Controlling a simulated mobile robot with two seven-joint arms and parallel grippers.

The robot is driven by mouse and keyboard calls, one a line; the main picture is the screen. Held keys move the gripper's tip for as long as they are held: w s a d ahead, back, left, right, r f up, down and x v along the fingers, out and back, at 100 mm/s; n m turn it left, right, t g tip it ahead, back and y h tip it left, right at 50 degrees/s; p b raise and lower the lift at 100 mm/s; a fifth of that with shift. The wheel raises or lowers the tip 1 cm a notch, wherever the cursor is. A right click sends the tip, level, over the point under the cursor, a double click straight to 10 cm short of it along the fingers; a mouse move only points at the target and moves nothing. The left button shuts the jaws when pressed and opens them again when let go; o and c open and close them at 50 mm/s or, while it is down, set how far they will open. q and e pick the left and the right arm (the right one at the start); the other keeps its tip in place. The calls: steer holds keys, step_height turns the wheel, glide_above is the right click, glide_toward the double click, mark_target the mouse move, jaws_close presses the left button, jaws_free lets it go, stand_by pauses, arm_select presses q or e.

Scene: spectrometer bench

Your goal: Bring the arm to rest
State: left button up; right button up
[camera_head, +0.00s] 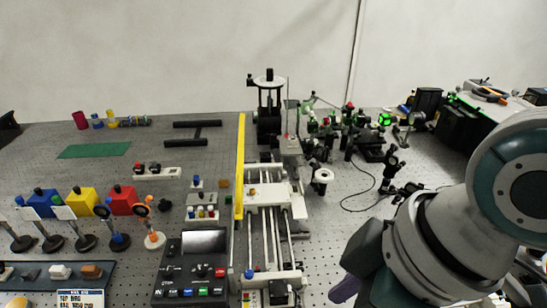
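My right arm (450,235) comes in from the right edge and fills the lower right of the head view. Its links are white and grey with dark teal covers. At its lower end a dark block (362,252) and a small purple piece (345,291) stick out over the bench. I cannot tell whether the purple piece is part of my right gripper or a thing by it. The fingertips are hidden or below the picture. My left arm and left gripper do not show.
A perforated optical bench (345,225) spans the view. A white rail stage (267,225) with a yellow bar (239,165) stands mid-bench. A control box (190,268) is at front centre. Coloured blocks and stands (82,200) are at left, optics mounts (345,125) behind.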

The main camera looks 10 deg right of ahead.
steer(key=shift+s, duration=0.1)
steer(key=s+d+r+m+t+h, duration=0.1)
steer(key=s+d+r+m+h, duration=0.15)
steer(key=s+d+m, duration=0.5)
steer(key=w+p+v, duration=0.2)
steer(key=p+v, duration=1.2)
steer(key=p, duration=0.1)
steer(key=shift+w+a+r, duration=0.4)
steer(key=shift+a+r, duration=0.05)
steer(key=shift+n+h, duration=0.25)
steer(key=shift+c, duration=0.3)
